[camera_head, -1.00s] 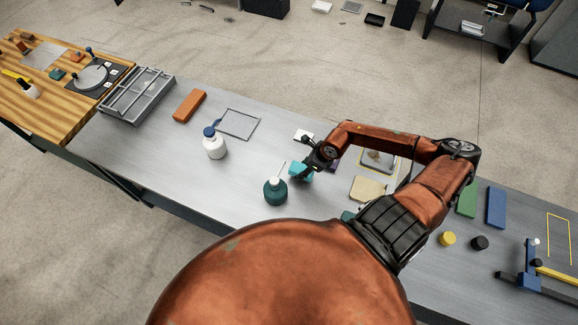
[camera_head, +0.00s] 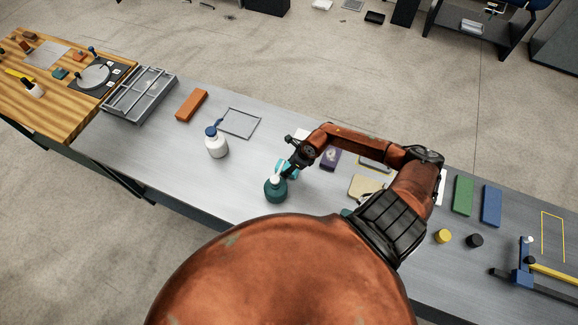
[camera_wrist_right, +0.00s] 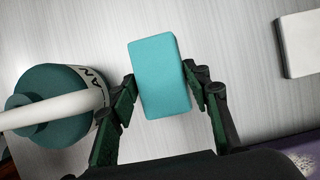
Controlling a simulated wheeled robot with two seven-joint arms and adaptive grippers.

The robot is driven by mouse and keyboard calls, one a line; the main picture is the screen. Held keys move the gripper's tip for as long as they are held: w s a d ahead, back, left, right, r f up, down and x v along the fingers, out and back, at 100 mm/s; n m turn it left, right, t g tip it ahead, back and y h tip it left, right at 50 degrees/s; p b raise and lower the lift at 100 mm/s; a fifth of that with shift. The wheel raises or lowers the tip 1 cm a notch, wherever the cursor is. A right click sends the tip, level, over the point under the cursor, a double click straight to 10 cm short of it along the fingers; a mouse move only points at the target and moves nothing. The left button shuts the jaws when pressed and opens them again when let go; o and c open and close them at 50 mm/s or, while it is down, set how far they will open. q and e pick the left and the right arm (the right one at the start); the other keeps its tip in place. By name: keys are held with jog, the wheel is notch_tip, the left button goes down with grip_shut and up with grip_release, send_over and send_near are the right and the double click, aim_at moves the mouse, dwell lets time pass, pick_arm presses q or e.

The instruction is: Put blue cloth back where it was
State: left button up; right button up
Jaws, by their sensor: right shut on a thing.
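The blue cloth (camera_wrist_right: 160,77) is a folded, teal-blue block in the right wrist view, between the two fingers of my right gripper (camera_wrist_right: 163,98). In the head view the cloth (camera_head: 288,167) shows partly behind the right gripper (camera_head: 287,172), just behind the teal bottle. The right gripper is shut on the cloth; whether the cloth touches the table cannot be told. The teal bottle (camera_head: 275,190) with a white top stands close by; it also fills the left of the wrist view (camera_wrist_right: 60,105). My left gripper is not in view.
A grey outlined frame (camera_head: 258,123), a white bottle (camera_head: 216,146) and an orange block (camera_head: 192,105) lie left. A purple item (camera_head: 330,159), a beige cloth (camera_head: 364,187), green (camera_head: 463,195) and blue (camera_head: 492,206) pads lie right. Bare table lies between white bottle and gripper.

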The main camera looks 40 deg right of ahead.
jog(key=o, duration=1.1)
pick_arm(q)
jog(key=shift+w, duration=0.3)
pick_arm(e)
jog(key=shift+r, duration=0.15)
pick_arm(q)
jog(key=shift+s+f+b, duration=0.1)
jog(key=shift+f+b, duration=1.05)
pick_arm(e)
jog(key=v, duration=1.1)
jog(key=shift+s+d+r, duration=0.15)
jog(key=shift+s+r, duration=0.05)
jog(key=shift+r, duration=0.15)
